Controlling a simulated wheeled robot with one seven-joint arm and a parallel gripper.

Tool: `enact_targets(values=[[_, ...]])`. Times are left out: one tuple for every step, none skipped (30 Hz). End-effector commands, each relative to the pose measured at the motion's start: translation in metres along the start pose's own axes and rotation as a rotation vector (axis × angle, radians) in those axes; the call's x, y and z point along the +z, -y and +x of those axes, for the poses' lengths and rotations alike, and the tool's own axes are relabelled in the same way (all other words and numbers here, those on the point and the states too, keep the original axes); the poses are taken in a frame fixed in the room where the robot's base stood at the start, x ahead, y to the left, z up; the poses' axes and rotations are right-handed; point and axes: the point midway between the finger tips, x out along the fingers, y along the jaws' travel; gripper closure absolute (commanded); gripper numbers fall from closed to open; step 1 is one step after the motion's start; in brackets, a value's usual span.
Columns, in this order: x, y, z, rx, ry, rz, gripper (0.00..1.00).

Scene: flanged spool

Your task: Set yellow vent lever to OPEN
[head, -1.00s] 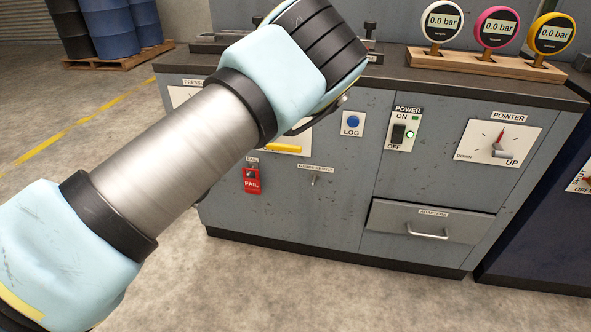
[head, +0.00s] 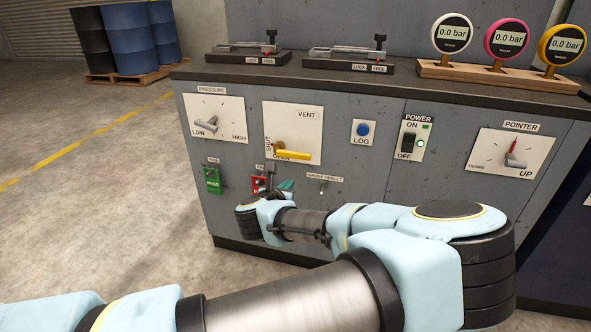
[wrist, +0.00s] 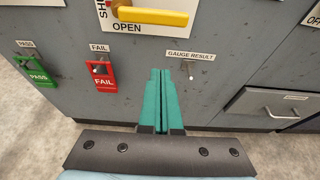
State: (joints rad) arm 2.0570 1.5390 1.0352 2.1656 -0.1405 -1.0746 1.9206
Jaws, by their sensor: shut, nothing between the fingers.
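The yellow vent lever (head: 293,154) sits on a white plate (head: 305,117) marked VENT, with SHUT along the left edge and OPEN at the bottom. Its yellow handle extends to the right, just beside and partly over the OPEN label in the head view. The lever also shows at the top of the wrist view (wrist: 155,17), above the word OPEN. My gripper (head: 287,184) is below the plate, apart from the lever. Its teal fingers (wrist: 161,74) are together and empty, between the FAIL tag and the gauge result switch. Their contact with the panel cannot be told.
A red FAIL tag (wrist: 103,77) hangs left of my fingers, with a green PASS tag (head: 212,180) further left. The pressure dial (head: 209,123), LOG button (head: 363,129) and power switch (head: 407,142) share the panel.

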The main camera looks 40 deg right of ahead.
Motion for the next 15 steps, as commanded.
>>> enact_targets(values=[[0.0, 0.0, 0.003, 0.0, 0.0, -0.001, 1.0], [0.0, 0.0, 0.005, 0.0, 0.0, -0.001, 1.0], [0.0, 0.0, 0.01, 0.0, 0.0, -0.001, 1.0], [0.0, -0.001, 0.014, 0.001, 0.0, -0.002, 1.0], [0.0, -0.001, 0.018, 0.001, 0.0, -0.002, 1.0], [0.0, -0.001, 0.025, 0.0, 0.001, -0.003, 1.0], [0.0, -0.001, 0.031, 0.0, 0.001, -0.003, 1.0], [-0.001, -0.001, 0.037, 0.001, 0.0, -0.004, 1.0], [0.0, -0.001, 0.046, 0.0, 0.001, -0.004, 1.0], [0.0, -0.001, 0.052, 0.0, 0.001, -0.003, 1.0], [0.0, -0.001, 0.058, 0.001, 0.001, -0.003, 1.0], [0.0, -0.001, 0.067, 0.0, 0.001, -0.003, 1.0], [0.0, -0.001, 0.073, 0.0, 0.001, -0.003, 1.0], [0.0, -0.001, 0.079, 0.0, 0.001, -0.004, 1.0], [-0.001, -0.001, 0.087, 0.0, 0.0, -0.004, 1.0]])
